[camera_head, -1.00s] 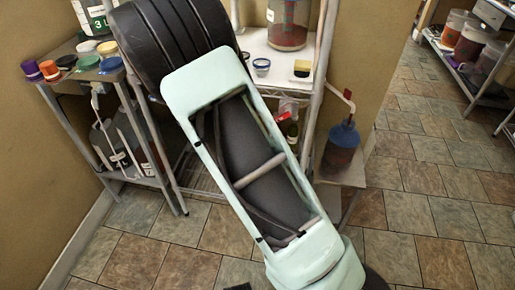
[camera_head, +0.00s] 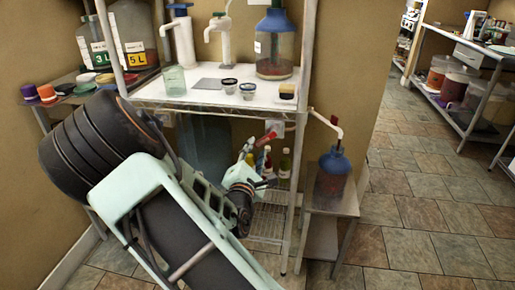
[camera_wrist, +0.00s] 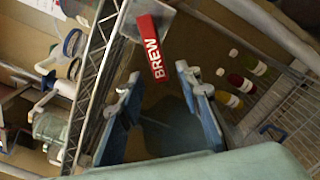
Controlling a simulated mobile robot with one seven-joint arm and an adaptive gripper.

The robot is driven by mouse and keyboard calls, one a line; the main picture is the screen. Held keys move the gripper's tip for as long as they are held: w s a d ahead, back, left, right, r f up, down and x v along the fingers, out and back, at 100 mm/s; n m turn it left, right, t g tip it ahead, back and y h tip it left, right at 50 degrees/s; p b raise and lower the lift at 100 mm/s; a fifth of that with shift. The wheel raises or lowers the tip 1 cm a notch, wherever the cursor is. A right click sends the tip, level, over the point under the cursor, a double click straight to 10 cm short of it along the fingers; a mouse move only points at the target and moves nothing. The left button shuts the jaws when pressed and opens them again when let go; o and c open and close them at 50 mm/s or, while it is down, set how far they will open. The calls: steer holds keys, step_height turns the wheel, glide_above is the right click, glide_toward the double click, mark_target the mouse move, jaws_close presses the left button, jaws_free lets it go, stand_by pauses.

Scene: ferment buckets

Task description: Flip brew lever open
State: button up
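The brew lever (camera_head: 266,138) is a red handle just under the front of the white shelf. In the wrist view its red face, lettered BREW (camera_wrist: 151,48), lies just beyond the fingertips, by a grey mount (camera_wrist: 150,17). My gripper (camera_wrist: 158,80) is open, with one blue-grey finger on each side and nothing between them. The lever appears ahead of the gap, and I see no contact. In the head view my gripper (camera_head: 262,182) is below the shelf, slightly under the lever; its fingertips are hard to make out.
A wire rack below holds several small bottles (camera_head: 284,163). The white shelf (camera_head: 190,95) above bears jars, pumps and a glass. Its metal truss edge (camera_wrist: 92,75) runs close beside the left finger. A blue-capped jug (camera_head: 333,175) stands on a side stand at right. Tiled floor is clear further right.

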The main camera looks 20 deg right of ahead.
mark_target(258, 145)
steer(key=shift+b+x, duration=0.3)
steer(key=shift+x, duration=1.65)
jaws_close()
